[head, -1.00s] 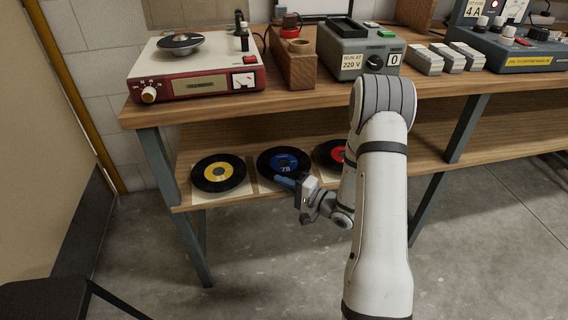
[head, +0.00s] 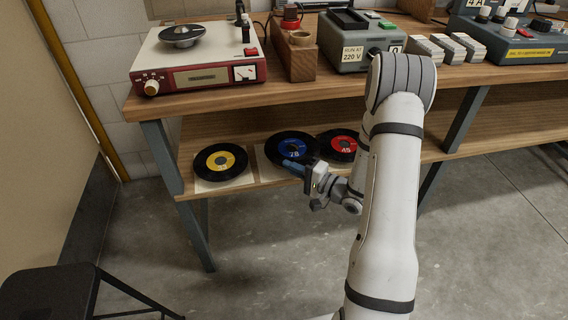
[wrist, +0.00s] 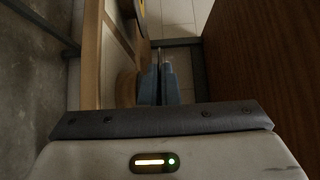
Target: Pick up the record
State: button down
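The black record with a blue label (head: 290,146) is just above the lower shelf, between the yellow-labelled and red-labelled records. Its right edge overlaps the red-labelled one in the head view. My gripper (head: 291,165) reaches in from the front right, with its blue fingers at the record's front edge. In the wrist view, the fingers of my gripper (wrist: 159,68) are close together, with a thin dark edge between them. They appear shut on the record's rim. A pale sleeve (head: 264,170) shows on the shelf below the record.
The yellow-labelled record (head: 220,161) lies to the left on its sleeve, and the red-labelled record (head: 341,145) to the right. The tabletop (head: 219,98) overhangs the shelf and carries a red-and-white record player (head: 196,63). A dark stool (head: 48,292) stands at the lower left.

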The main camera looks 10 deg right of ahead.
jog(key=p+v, duration=0.3)
jog(key=v, duration=1.2)
notch_tip(320, 180, up, 10)
jog(key=m+t+h, duration=0.4)
jog(key=m+h, duration=0.1)
jog(key=h, duration=0.2)
send_over(310, 156)
jog(key=a, duration=0.6)
jog(key=shift+s+a+f, duration=0.15)
jog(key=shift+s+f, duration=0.1)
jog(key=shift+s, duration=0.05)
jog(key=shift+w+a+r+m+t+h, duration=0.2)
jog(key=shift+m+t+h, duration=0.1)
jog(key=shift+m+h, duration=0.1)
jog(key=shift+w+a+r+m+t+h, duration=0.1)
jog(key=shift+w+m+t+h, duration=0.25)
jog(key=shift+m+h, duration=0.4)
jog(key=shift+w+m+h, duration=0.2)
jog(key=shift+m+h, duration=0.15)
jog(key=shift+h, duration=0.6)
jog(key=m+h, duration=0.1)
jog(key=h, duration=0.1)
jog(key=shift+m+h, duration=0.4)
jog(key=shift+s+d+m+g+h, duration=0.1)
jog(key=shift+s+m+g+h, duration=0.2)
jog(key=shift+m+h, duration=0.55)
jog(key=shift+s+d+m+g+h, duration=0.15)
jog(key=shift+s+m+h, duration=0.3)
jog(key=shift+h, duration=0.7)
